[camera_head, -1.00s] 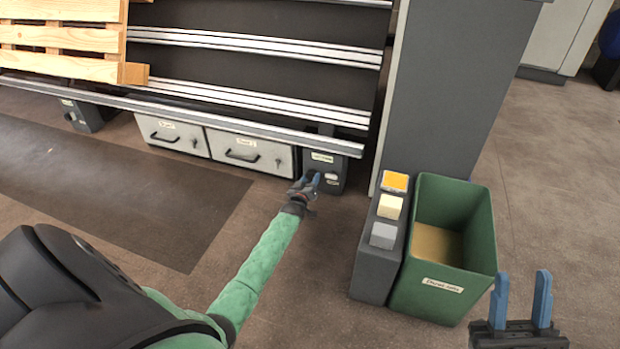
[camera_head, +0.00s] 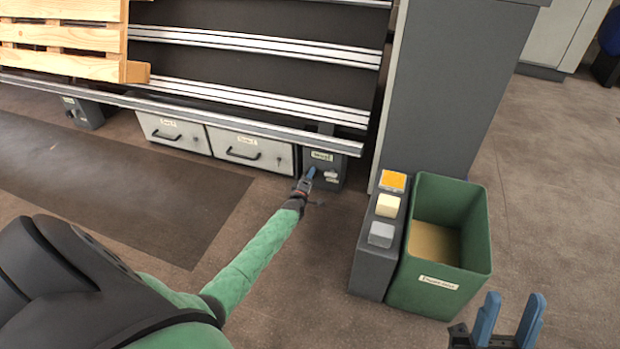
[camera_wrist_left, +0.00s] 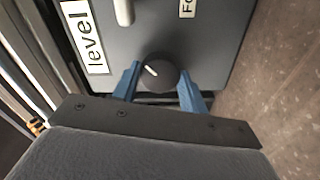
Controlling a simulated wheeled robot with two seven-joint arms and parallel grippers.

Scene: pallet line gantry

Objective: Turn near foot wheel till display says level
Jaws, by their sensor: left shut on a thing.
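The near foot (camera_head: 334,178) is a dark grey block under the right end of the rack's front rail. Its wheel (camera_wrist_left: 158,77) is a round dark knob with a white mark, seen in the left wrist view. My left gripper (camera_head: 310,174) is at the foot, its blue fingers (camera_wrist_left: 158,72) on both sides of the wheel and shut on it. The display (camera_head: 321,156) on the foot reads "level" in the left wrist view (camera_wrist_left: 84,37). My right gripper (camera_head: 515,298) is open and empty at the lower right.
A green bin (camera_head: 441,285) and a dark pedestal (camera_head: 372,268) with orange, cream and grey blocks on top stand right of the foot. Two labelled drawers (camera_head: 252,153) sit left of it, below the rack. A wooden pallet (camera_head: 60,40) rests on the rack. A dark mat (camera_head: 100,185) lies in front.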

